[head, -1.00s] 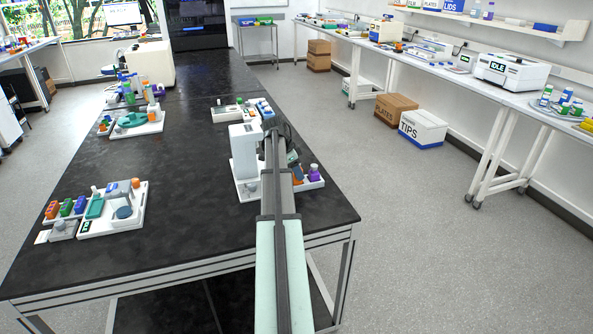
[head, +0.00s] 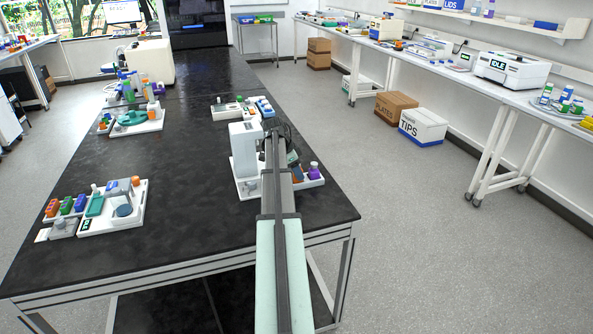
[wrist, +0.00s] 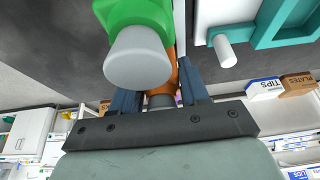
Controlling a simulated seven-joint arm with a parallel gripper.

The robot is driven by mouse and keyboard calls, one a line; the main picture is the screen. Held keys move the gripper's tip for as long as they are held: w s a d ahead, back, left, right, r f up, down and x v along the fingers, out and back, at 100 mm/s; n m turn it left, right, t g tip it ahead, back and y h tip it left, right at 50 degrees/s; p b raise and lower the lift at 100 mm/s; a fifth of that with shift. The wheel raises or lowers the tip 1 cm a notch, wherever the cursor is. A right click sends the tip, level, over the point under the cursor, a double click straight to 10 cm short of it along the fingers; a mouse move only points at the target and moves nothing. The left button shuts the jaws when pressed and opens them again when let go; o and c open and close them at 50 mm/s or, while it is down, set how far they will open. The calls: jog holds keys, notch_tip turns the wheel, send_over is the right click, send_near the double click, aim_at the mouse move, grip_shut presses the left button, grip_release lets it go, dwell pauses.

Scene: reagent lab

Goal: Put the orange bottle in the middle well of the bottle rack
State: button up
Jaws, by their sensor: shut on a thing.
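In the wrist view my gripper (wrist: 160,92) has its two blue fingers on either side of an orange bottle (wrist: 174,76), shut on it. A green bottle with a grey cap (wrist: 138,55) stands in front of the orange one and hides much of it. A teal frame (wrist: 262,38), perhaps the bottle rack, shows at the upper right beside a white peg. I cannot make out its wells. In the head view my arm covers the gripper, and the orange bottle is not clearly visible there.
In the head view a white device (head: 243,148) stands left of my arm. A purple bottle (head: 315,172) stands to the right on a white tray (head: 312,184). Another loaded tray (head: 130,222) sits at the left. The black bench (head: 195,160) between them is clear.

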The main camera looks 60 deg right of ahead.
jog(key=o, duration=1.2)
jog(key=shift+o, duration=0.2)
jog(key=shift+o, duration=1.4)
jog(key=shift+r, duration=3.5)
